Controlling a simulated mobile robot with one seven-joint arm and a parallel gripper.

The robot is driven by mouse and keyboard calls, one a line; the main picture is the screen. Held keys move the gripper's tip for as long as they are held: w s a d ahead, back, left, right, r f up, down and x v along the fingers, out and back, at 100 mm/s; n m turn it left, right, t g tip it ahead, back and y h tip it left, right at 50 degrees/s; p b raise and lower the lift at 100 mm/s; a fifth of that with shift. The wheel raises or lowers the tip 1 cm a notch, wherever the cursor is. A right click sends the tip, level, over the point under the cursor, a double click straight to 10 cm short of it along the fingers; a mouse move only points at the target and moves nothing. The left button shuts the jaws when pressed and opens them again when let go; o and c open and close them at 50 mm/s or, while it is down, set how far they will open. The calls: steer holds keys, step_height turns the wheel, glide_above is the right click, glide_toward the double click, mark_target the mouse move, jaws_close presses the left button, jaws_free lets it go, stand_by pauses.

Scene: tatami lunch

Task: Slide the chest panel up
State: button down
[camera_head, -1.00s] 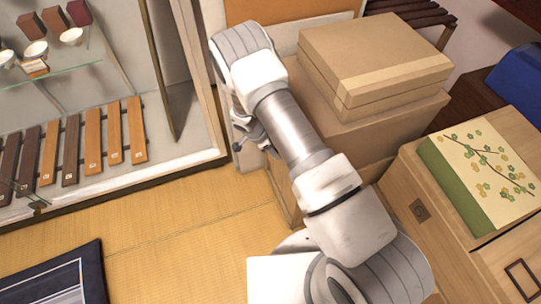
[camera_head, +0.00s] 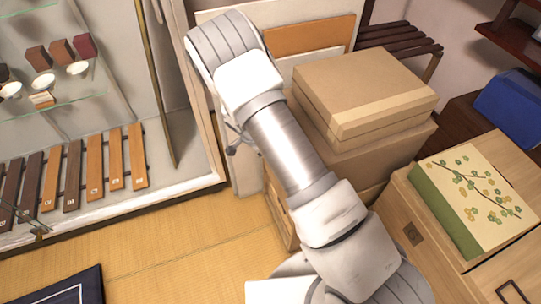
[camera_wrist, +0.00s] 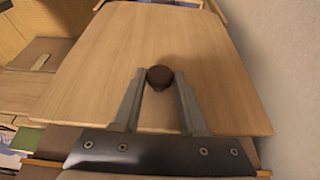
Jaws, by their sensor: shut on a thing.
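A light wooden panel (camera_wrist: 120,45) with a small dark round knob (camera_wrist: 160,77) fills most of the wrist view. My gripper (camera_wrist: 160,73) has its two fingers on either side of the knob, shut on it. The panel appears in front of the fingers, with its lower edge close to my gripper's base. In the head view my arm hides the gripper, and I cannot make out the panel or its knob there.
Stacked cardboard boxes (camera_head: 365,85) stand right of my arm. A glass display case (camera_head: 80,100) is at left. A wooden cabinet (camera_head: 440,270) with a flower-patterned box (camera_head: 475,195) is at right. Tatami floor (camera_head: 180,255) is open at lower left.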

steer(key=shift+c, duration=2.4)
jaws_free()
steer(key=p+v, duration=0.3)
steer(key=v, duration=1.4)
steer(key=shift+a+r, duration=0.15)
